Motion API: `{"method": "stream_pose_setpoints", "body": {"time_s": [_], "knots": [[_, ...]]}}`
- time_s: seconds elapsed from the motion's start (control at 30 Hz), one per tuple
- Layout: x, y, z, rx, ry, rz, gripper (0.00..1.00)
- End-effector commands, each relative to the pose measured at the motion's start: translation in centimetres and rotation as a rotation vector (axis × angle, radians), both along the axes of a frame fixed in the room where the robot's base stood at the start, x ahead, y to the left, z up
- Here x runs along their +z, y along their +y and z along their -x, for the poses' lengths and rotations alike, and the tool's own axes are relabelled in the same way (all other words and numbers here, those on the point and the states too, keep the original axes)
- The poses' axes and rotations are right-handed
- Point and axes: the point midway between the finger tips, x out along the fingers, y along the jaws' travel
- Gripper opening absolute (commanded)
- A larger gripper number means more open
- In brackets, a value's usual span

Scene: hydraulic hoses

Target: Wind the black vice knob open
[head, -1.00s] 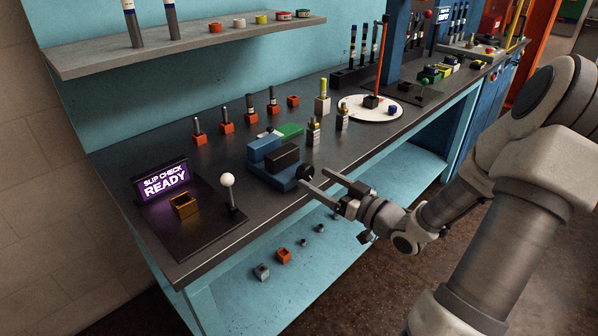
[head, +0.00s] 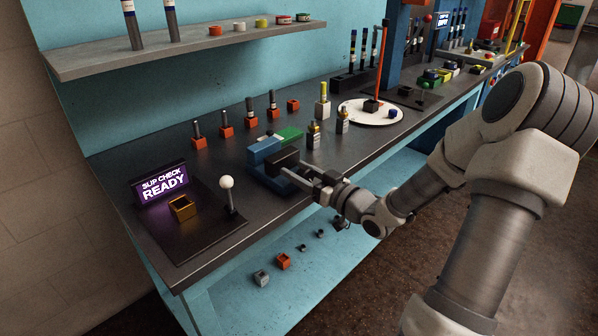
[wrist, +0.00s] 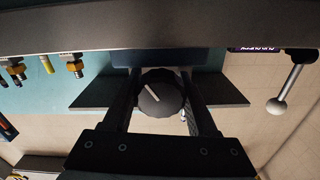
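The vice (head: 268,178) has blue and dark jaws and stands at the front edge of the dark workbench. Its black round knob (wrist: 160,97) faces the wrist camera, with a pale index line slanting across it. My gripper (head: 292,168) reaches the vice from the front right. In the wrist view my gripper (wrist: 160,84) has one finger on each side of the knob, very close to its rim. The fingers look open around it; contact is not clear. In the head view the fingers hide the knob.
A white ball-topped lever (head: 227,183) and a lit "SLIP CHECK READY" sign (head: 160,184) stand left of the vice. Brass-coloured fittings (head: 313,135) and a green block (head: 289,134) stand close behind it.

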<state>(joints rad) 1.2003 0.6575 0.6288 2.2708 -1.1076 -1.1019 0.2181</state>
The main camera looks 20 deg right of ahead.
Motion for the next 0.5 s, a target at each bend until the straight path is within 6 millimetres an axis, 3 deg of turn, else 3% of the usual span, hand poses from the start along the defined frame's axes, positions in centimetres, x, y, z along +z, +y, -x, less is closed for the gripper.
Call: {"method": "stream_pose_setpoints", "body": {"time_s": [0.03,0.27,0.5], "knots": [[0.00,0.01,0.01,0.000,0.000,0.000,0.42],[-0.01,0.00,0.02,0.000,0.000,0.000,0.03],[-0.40,0.13,0.02,0.003,-0.047,0.134,0.03]]}}
